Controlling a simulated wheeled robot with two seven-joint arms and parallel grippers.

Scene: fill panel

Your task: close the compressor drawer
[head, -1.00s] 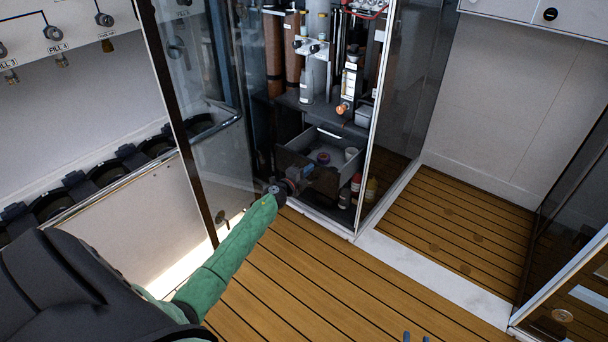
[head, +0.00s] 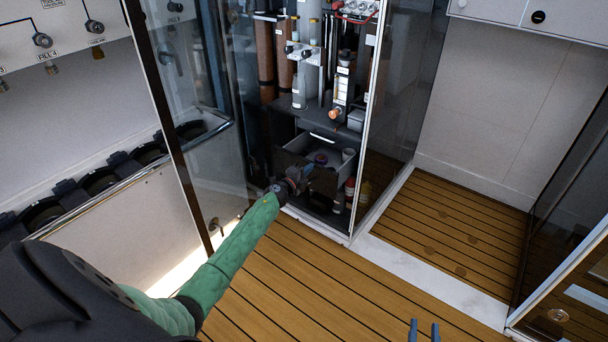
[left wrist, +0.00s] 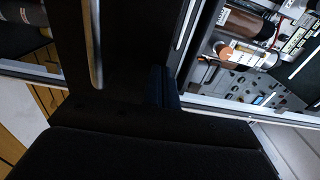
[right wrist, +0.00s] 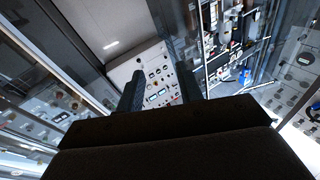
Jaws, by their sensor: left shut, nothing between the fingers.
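The compressor drawer (head: 343,166) is pulled out low in the open cabinet, with a few small items in it, including a blue-and-red round one (head: 321,159) and a pale cup. My left gripper (head: 308,178) is at the drawer's front, its fingers shut and empty. It looks very close to the front panel, but I cannot tell whether it touches.
A glass door (head: 200,150) stands open left of the drawer, close to my left arm. The cabinet's glass side (head: 392,130) is on the right. Bottles (head: 350,188) stand below the drawer. Cylinders and gauges are above it. The wooden floor (head: 310,285) in front is clear.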

